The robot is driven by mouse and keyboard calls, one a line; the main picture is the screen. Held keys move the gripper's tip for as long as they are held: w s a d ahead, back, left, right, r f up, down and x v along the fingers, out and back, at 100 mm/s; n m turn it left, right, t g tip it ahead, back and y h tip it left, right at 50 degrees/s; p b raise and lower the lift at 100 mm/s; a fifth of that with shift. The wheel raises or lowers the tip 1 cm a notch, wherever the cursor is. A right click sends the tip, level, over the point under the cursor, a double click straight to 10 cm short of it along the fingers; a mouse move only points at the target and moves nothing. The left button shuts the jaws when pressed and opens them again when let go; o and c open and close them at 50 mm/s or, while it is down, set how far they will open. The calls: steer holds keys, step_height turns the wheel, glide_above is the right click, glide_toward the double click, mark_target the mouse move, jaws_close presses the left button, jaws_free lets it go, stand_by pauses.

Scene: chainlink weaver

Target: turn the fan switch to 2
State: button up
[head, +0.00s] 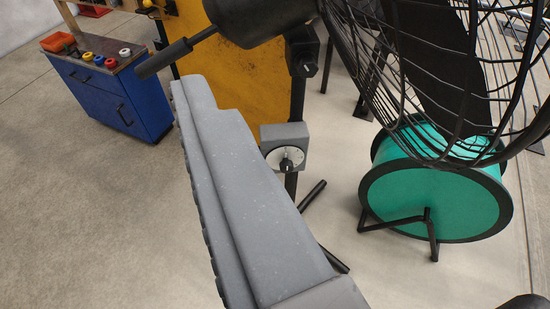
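The fan switch (299,136) is a small grey box on the fan's black stand, with a white round dial and a black knob (286,164). The dial marks are too small to read, so I cannot tell the knob's setting. The fan (262,14) has a black motor housing at the top and a wire cage at the upper right. My gripper (196,92) is a long grey shape reaching up from the bottom middle. Its tip is left of and above the switch in the picture, and its right edge appears close beside the box. I cannot tell whether its jaws are parted.
A teal reel (428,200) with black rims stands on the floor at right, below the cage. A yellow panel (225,85) is behind the switch. A blue cabinet (105,97) with coloured items on top stands at upper left. The floor at left is clear.

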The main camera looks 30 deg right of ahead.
steer(key=w+d+f+m+h+b, duration=0.1)
steer(key=w+d+f, duration=0.1)
steer(key=w+f, duration=0.45)
steer(key=w+d+f+b, duration=0.1)
steer(key=w+d+f, duration=0.25)
steer(key=f, duration=0.55)
steer(key=m+h+b, duration=0.4)
steer(key=h, duration=0.1)
glide_toward(287, 171)
steer(key=b+x, duration=0.2)
steer(key=x, duration=0.2)
steer(key=shift+w+d, duration=0.15)
steer(key=shift+w, duration=0.15)
steer(key=shift+b+x, duration=0.6)
steer(key=shift+x, duration=0.65)
steer(key=shift+w, duration=0.25)
steer(key=shift+w+d+f, duration=0.1)
steer(key=shift+w+d, duration=0.1)
steer(key=shift+w, duration=0.1)
steer(key=shift+w+d, duration=0.1)
steer(key=shift+w, duration=0.05)
